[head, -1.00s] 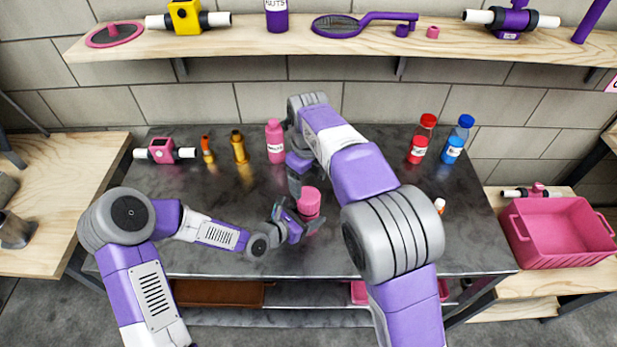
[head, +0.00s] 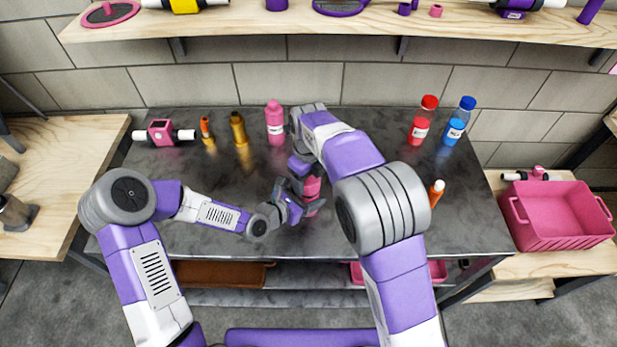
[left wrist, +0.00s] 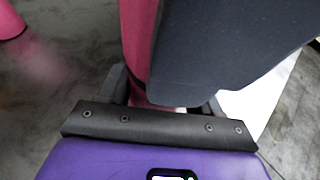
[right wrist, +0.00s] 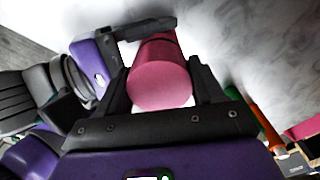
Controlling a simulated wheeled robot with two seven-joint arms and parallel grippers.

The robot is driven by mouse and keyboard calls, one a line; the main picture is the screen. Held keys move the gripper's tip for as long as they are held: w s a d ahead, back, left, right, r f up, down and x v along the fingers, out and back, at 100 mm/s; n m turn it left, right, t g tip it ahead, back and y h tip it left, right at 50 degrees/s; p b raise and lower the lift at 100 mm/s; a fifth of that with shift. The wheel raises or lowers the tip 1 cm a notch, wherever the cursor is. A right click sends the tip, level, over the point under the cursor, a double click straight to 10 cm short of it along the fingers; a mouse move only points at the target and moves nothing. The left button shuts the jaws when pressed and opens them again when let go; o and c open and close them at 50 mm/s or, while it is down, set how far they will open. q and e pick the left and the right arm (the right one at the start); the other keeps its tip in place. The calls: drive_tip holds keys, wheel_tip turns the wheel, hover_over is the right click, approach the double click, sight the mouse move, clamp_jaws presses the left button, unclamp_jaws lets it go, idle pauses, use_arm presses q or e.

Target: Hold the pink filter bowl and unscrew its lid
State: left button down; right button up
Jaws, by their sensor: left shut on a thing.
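The pink filter bowl (head: 313,208) stands upright near the middle of the dark table, its pink lid (head: 312,187) on top. My left gripper (head: 299,210) is shut on the bowl from the left, low down. In the left wrist view the bowl (left wrist: 137,40) shows only as a pink strip, partly hidden by a dark part. My right gripper (head: 304,180) is at the lid from above and behind. In the right wrist view its fingers (right wrist: 160,80) stand apart on either side of the lid (right wrist: 160,88); firm contact does not show.
A pink bottle (head: 275,122), a gold bottle (head: 239,128) and a pink filter housing (head: 161,132) stand behind left. Red (head: 423,120) and blue (head: 458,121) bottles stand back right. An orange tube (head: 437,194) is right of my right arm. A pink crate (head: 560,243) sits far right.

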drive_tip(key=c, duration=0.5)
drive_tip(key=n, duration=1.4)
drive_tip(key=shift+n, duration=0.3)
drive_tip(key=n, duration=1)
drive_tip(key=shift+n, duration=0.3)
drive_tip(key=n, duration=0.4)
drive_tip(key=shift+r, duration=0.1)
drive_tip(key=n, duration=1.2)
drive_tip(key=shift+n, duration=0.3)
drive_tip(key=n, duration=1.2)
